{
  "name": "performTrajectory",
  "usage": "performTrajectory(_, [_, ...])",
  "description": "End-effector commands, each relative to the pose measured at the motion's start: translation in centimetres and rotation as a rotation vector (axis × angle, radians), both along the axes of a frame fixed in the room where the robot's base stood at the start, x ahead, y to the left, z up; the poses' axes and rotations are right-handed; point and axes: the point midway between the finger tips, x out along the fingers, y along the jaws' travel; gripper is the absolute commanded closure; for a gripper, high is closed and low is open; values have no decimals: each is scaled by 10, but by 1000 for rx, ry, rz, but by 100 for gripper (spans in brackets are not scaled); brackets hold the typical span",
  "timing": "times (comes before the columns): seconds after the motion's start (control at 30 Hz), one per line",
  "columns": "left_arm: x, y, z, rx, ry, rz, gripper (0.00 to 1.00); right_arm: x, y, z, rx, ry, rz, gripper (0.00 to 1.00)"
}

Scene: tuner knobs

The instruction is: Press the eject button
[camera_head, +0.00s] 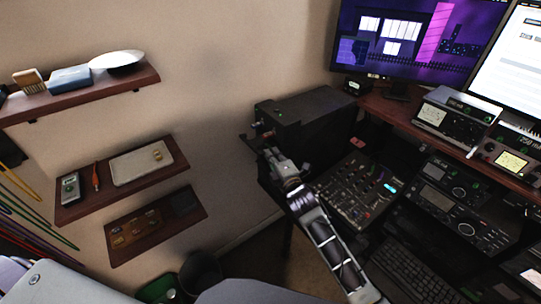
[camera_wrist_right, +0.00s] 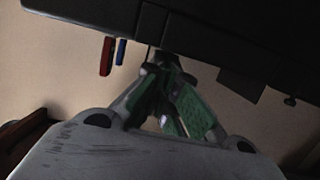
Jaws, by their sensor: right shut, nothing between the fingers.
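A black box-shaped device (camera_head: 318,112) stands at the left end of the desk, with a small green light on its front left part. My right gripper (camera_head: 264,143) is shut and empty, close to the device's left face in the head view. In the right wrist view the right gripper (camera_wrist_right: 163,62) has its green-padded fingers together, with the tips near the lower edge of a dark body (camera_wrist_right: 215,35). I cannot tell whether the tips touch it. I cannot make out the eject button; the gripper may hide it. My left gripper is not in view.
A mixer panel (camera_head: 352,190) with knobs lies right of my right arm. Radio units (camera_head: 450,195), a keyboard (camera_head: 405,272) and a monitor (camera_head: 395,40) are farther right. Wall shelves (camera_head: 150,170) hang at left. Red (camera_wrist_right: 106,56) and blue (camera_wrist_right: 121,51) items hang near the gripper.

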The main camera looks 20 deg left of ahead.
Motion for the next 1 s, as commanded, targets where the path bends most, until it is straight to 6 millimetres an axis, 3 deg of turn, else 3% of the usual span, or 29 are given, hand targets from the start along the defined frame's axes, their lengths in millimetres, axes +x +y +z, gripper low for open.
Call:
performTrajectory(0.03, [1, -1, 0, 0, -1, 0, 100, 4, -8, 2, -4, -5, -12, 100])
performTrajectory(0.27, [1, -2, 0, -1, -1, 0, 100, -8, -17, 0, -5, -2, -12, 100])
performTrajectory(1.0, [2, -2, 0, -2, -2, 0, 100, -60, -44, 0, -2, 0, 0, 100])
